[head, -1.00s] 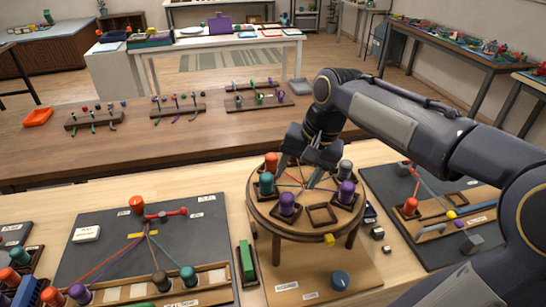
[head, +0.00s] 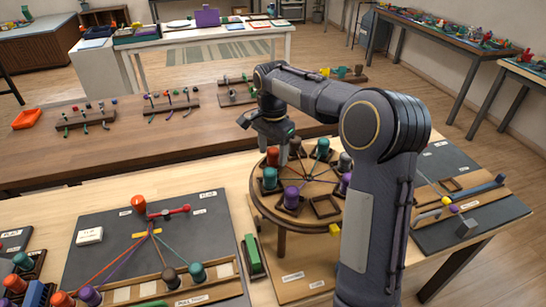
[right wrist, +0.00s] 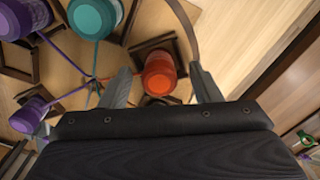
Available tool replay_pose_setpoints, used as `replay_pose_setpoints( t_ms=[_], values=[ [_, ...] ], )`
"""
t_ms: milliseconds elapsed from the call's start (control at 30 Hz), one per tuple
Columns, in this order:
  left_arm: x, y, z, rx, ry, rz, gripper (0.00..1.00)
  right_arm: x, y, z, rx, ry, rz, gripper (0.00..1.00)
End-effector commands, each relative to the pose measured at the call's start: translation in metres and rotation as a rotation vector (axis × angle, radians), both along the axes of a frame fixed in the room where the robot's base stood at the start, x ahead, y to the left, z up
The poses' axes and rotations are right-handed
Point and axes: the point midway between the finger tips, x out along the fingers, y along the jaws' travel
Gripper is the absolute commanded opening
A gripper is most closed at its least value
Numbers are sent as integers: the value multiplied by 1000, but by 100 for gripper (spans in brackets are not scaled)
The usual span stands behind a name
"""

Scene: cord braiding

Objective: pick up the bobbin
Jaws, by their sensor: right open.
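Several bobbins with cords stand around the round wooden stand (head: 310,213). An orange bobbin (head: 273,157) is at its far left, a teal one (head: 269,179) and a purple one (head: 291,197) in front of that. My right gripper (head: 284,156) points down at the stand's far left edge. In the right wrist view its two fingers (right wrist: 163,88) are open, with the orange bobbin (right wrist: 159,72) between them and gaps on both sides. A teal bobbin (right wrist: 92,17) and a purple bobbin (right wrist: 29,114) are also there. My left gripper is not in view.
An empty square holder (head: 326,206) is at the stand's front. A dark mat (head: 110,235) with corded bobbins lies to the left, and a green block (head: 253,255) beside the stand. My right arm hides part of the right side. A long brown table (head: 200,130) is behind.

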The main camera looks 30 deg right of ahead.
Motion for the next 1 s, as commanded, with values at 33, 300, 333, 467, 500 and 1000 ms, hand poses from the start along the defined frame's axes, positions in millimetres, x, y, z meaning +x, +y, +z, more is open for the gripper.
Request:
replay_pose_setpoints(
  t_ms=[33,300,333,467,500,1000],
  values=[
    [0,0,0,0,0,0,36,-1,0,-5,0,2,0,57],
    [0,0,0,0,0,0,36,0,0,-9,0,-1,1,57],
    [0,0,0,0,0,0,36,0,0,-9,0,-1,1,56],
    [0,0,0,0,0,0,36,0,0,-9,0,-1,1,39],
    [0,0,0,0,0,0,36,0,0,-9,0,-1,1,34],
    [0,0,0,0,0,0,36,0,0,-6,0,-2,1,8]
  ],
)
